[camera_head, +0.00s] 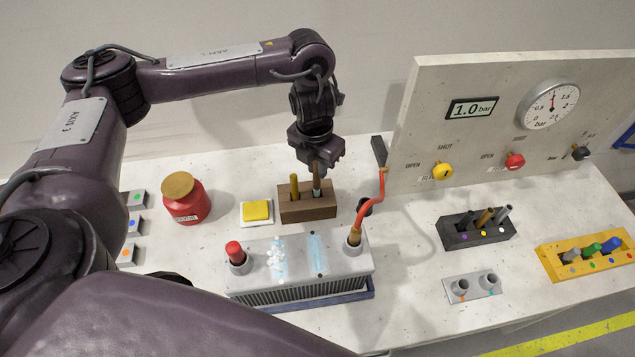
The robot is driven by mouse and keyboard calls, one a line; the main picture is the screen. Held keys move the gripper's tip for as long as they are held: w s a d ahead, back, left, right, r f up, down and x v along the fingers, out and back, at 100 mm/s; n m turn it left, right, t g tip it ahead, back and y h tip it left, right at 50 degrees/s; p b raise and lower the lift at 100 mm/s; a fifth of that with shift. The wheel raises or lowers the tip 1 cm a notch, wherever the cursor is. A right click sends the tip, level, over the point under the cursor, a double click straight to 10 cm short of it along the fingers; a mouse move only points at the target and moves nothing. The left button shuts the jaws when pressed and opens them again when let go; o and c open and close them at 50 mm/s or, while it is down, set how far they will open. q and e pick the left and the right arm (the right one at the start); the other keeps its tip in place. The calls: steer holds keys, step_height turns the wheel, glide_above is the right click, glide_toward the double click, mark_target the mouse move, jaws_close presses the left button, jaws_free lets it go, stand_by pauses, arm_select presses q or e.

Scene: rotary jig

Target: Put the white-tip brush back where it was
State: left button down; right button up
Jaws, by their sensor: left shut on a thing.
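My left gripper (315,160) reaches down from above at the wooden block (308,212) and is shut on a brush (316,179). A second, yellow-brown handle (294,187) stands in the left-hand hole of the same block. My right gripper is not in view.
A grey finned unit (330,268) with a red cap (235,252) and an orange hose (371,205) stands in front of the block. A yellow pad (257,210) and red jar (186,201) are to the left. A black rack (478,232) and yellow rack (587,256) stand right.

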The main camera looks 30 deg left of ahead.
mark_target(318, 180)
arm_select(q)
step_height(318, 180, down, 5)
steer(key=shift+f+b, duration=0.2)
steer(key=shift+b, duration=0.5)
steer(key=c, duration=1.4)
jaws_free()
steer(key=shift+r, duration=0.1)
steer(key=r+p, duration=0.1)
steer(key=r, duration=0.3)
steer(key=r+p, duration=0.1)
steer(key=r, duration=0.3)
steer(key=r+p, duration=0.1)
steer(key=r, duration=0.3)
steer(key=shift+s, duration=0.35)
steer(key=shift+s+f, duration=0.1)
steer(key=shift+f, duration=0.05)
